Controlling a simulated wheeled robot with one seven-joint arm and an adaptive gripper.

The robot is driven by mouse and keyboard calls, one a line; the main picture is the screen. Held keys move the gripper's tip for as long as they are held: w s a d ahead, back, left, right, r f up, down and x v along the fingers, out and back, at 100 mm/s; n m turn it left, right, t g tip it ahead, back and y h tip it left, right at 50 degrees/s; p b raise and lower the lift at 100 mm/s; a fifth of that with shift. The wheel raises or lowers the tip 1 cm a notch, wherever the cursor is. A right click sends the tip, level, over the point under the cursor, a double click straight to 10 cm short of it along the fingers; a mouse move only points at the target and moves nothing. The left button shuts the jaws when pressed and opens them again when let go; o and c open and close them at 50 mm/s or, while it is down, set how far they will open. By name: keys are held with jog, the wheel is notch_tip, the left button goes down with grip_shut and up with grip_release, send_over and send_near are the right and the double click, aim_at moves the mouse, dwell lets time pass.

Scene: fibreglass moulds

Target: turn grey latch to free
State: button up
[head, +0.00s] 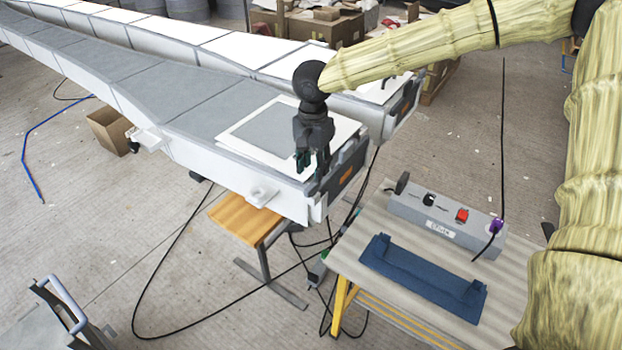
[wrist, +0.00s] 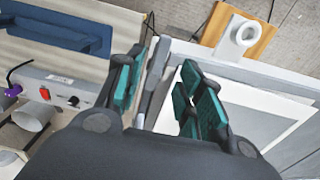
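My gripper (head: 312,160) points down over the near end of the white mould (head: 230,155), at its right corner. In the wrist view my gripper (wrist: 162,88) has its teal fingers spread apart. A narrow grey bar, which looks like the grey latch (wrist: 154,82), lies between the fingers, nearer the left one. I cannot tell whether either finger touches it. In the head view my gripper hides the latch. A dark end panel with an orange label (head: 346,178) shows just right of the fingers.
A workbench (head: 365,225) at the right carries a grey control box (head: 440,218) with a red switch and a blue tray (head: 425,278). A wooden stool (head: 243,217) stands under the mould's end. A second mould (head: 270,60) lies behind. Black cables cross the floor.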

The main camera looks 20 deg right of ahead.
aim_at(312, 184)
notch_tip(312, 184, down, 6)
jog(key=shift+s+r+p, duration=0.1)
jog(key=shift+p, duration=0.4)
jog(key=shift+a, duration=0.1)
jog(key=shift+c, duration=0.5)
grip_shut()
